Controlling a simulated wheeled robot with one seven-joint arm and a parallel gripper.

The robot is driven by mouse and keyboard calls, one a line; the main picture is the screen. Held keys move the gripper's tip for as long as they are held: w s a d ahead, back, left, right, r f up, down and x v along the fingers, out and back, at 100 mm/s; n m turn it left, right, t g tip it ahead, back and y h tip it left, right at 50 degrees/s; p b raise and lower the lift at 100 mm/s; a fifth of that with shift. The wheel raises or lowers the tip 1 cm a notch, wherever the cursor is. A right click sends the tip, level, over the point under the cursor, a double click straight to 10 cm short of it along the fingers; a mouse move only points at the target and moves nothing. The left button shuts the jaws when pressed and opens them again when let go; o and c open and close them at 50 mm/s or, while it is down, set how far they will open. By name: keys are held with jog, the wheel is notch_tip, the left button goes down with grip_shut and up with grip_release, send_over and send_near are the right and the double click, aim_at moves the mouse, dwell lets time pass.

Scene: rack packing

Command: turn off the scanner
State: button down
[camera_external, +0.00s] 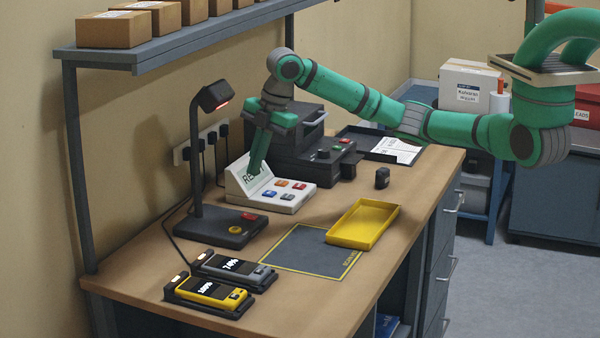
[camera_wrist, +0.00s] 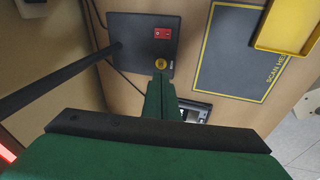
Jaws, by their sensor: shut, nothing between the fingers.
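The scanner is a dark stand with a post and a head (camera_external: 215,96) glowing red underneath. Its base (camera_external: 205,232) carries a red switch (camera_external: 248,216) and a yellow round button (camera_external: 234,229). The wrist view shows the base (camera_wrist: 130,30), the red rocker switch (camera_wrist: 162,33) and the yellow button (camera_wrist: 161,62). My gripper (camera_external: 253,172) is shut and empty, pointing down in front of the label terminal's display, behind and above the scanner base. In the wrist view its fingertips (camera_wrist: 160,76) appear just below the yellow button; contact is not visible.
A white terminal (camera_external: 285,203) with coloured buttons stands beneath my gripper. A yellow tray (camera_external: 362,224) and a dark scan mat (camera_external: 305,252) lie to the right. Two handheld devices (camera_external: 210,292) (camera_external: 235,268) sit in front. A shelf (camera_external: 180,47) with boxes overhangs the back.

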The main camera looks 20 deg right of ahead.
jog(key=h, duration=0.2)
send_over(251, 215)
notch_tip(251, 215, down, 3)
jog(key=shift+s+f+n, duration=0.1)
jog(key=shift+f+n, duration=0.05)
jog(key=shift+n, duration=0.25)
jog(key=f, duration=1)
jog(key=shift+w+a, duration=0.4)
jog(key=shift+f, duration=0.15)
jog(key=shift+s, duration=0.1)
jog(key=shift+s+d, duration=0.4)
jog(key=shift+d, duration=0.1)
jog(key=shift+r, duration=0.2)
